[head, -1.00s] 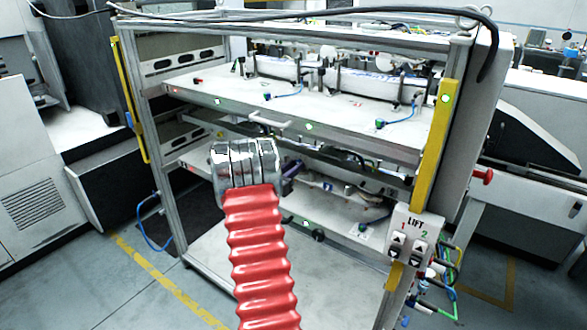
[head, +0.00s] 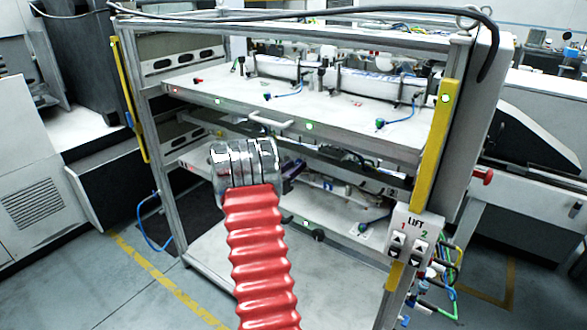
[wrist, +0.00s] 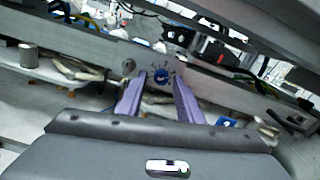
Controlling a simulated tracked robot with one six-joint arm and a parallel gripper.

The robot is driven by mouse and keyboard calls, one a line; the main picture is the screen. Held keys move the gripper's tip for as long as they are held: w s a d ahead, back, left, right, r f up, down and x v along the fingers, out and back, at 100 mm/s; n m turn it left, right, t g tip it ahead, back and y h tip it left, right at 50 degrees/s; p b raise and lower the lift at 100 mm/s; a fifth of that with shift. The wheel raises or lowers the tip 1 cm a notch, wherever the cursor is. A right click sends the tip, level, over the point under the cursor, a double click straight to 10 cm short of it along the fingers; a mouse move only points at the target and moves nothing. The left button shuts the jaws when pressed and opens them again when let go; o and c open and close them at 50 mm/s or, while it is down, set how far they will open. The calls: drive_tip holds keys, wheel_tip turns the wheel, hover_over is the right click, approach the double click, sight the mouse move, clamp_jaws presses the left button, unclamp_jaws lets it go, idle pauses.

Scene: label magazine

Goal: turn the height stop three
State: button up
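In the wrist view, a small blue round knob (wrist: 161,76) sits on a pale grey plate with small marks around it; I take it for the height stop. I cannot read a number that marks it as three. My gripper (wrist: 158,86) has its two purple fingers apart, one to each side below the knob. A gap shows between each finger and the knob, and I cannot tell the remaining depth. In the head view, my red ribbed arm and metal cuff hide most of my gripper and the knob.
The rack's upper shelf (head: 200,88) overhangs the lower level where my arm reaches in. A yellow post (head: 435,150) and a lift button box (head: 410,236) stand at the right. In the wrist view, a metal cylinder (wrist: 28,55) and a blue fitting (wrist: 227,122) lie nearby.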

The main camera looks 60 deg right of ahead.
drive_tip(key=shift+o, duration=0.4)
drive_tip(key=w+a, duration=0.2)
drive_tip(key=a, duration=1.1)
drive_tip(key=shift+a, duration=0.35)
drive_tip(key=shift+w, duration=0.1)
